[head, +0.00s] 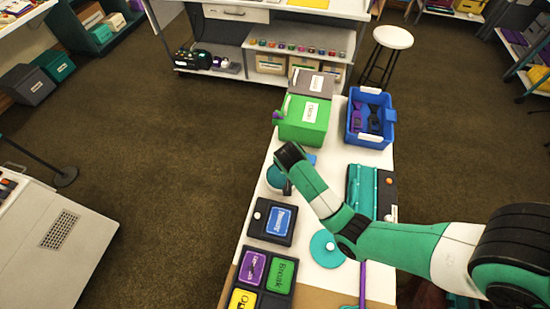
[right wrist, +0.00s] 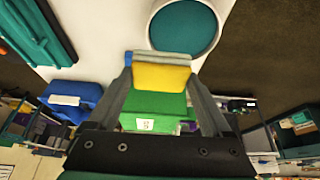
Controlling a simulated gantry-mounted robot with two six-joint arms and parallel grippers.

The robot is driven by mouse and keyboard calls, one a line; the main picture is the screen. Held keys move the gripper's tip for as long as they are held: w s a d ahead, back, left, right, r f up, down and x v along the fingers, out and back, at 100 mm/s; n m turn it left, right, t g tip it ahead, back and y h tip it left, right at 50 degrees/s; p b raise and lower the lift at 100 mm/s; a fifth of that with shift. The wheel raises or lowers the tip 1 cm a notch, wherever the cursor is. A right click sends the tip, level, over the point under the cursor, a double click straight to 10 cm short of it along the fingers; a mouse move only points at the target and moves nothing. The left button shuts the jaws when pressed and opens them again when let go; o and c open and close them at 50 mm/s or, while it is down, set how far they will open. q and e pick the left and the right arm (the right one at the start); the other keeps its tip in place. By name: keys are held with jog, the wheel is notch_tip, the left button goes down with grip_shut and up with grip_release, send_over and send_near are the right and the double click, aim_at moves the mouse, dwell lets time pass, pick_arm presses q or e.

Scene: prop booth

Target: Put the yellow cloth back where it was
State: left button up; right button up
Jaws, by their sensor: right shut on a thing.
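My right gripper (right wrist: 160,68) is shut on the yellow cloth (right wrist: 162,78), which shows as a yellow block between the fingers in the right wrist view. A grey strip and a small blue edge show along its top. A teal round dish (right wrist: 185,27) with a pale rim is just beyond the fingertips, apart from the cloth in the picture. In the head view my right arm reaches over the white table, and its wrist hides the fingers and the cloth. The teal dish (head: 275,177) shows partly beside the wrist. My left gripper is not in view.
A green box (head: 304,115) and a blue crate (head: 383,142) holding dark and purple things stand at the table's far end. A teal case (head: 362,185) lies at the right. A teal disc (head: 326,250) and several coloured cards are nearer. Bare white table (head: 335,165) shows between them.

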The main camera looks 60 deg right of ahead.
jog(key=shift+d+f, duration=0.1)
jog(key=shift+d, duration=0.1)
jog(key=w+d+f+b, duration=0.4)
jog(key=b, duration=0.1)
jog(key=w+d+f+b, duration=0.4)
jog(key=d+f+b, duration=0.1)
jog(key=shift+w+d+f+b, duration=0.15)
jog(key=shift+w+d+b, duration=0.15)
jog(key=shift+w+d, duration=0.25)
notch_tip(320, 180, down, 4)
jog(key=b, duration=0.3)
jog(key=shift+w+d+b, duration=0.1)
jog(key=shift+d+b, duration=0.05)
jog(key=shift+b, duration=0.15)
jog(key=shift+r, duration=0.2)
jog(key=shift+f, duration=0.15)
jog(key=o, duration=1.1)
